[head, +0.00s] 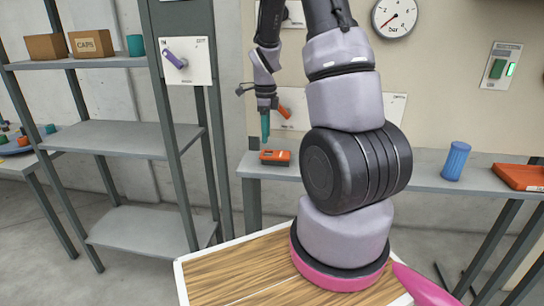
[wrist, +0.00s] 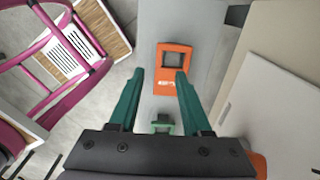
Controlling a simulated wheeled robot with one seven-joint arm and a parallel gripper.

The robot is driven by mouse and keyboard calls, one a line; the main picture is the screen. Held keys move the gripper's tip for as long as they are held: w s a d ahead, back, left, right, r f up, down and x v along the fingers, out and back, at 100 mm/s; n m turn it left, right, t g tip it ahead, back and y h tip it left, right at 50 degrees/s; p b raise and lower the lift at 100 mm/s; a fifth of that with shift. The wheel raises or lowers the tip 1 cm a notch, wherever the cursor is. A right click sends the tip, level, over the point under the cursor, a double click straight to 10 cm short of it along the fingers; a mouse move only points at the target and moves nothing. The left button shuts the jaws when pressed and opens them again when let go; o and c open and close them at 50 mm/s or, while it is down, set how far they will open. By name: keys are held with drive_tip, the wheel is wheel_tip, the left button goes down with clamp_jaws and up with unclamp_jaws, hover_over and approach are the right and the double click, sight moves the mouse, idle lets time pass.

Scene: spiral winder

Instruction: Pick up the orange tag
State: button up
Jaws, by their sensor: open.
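The orange tag (head: 276,157) lies flat on the grey shelf, near its left end. In the wrist view the orange tag (wrist: 173,68) has a square opening and a small white marking. My gripper (head: 265,137) hangs above the tag in the head view, its green fingers pointing down. In the wrist view my gripper (wrist: 160,75) is open, and the tag shows between and just beyond the two fingertips. Nothing is held. I cannot tell the exact height of the fingertips above the tag.
The grey shelf (head: 420,179) runs along the wall. A blue ribbed cylinder (head: 456,161) and an orange tray (head: 522,177) stand farther right on it. An orange handle (head: 284,112) on the wall panel is close behind my gripper. A shelving rack (head: 130,138) stands at left.

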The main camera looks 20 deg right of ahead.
sight(267, 151)
drive_tip(key=f, duration=0.7)
drive_tip(key=shift+s+d+f, duration=0.1)
drive_tip(key=shift+s, duration=0.1)
clamp_jaws()
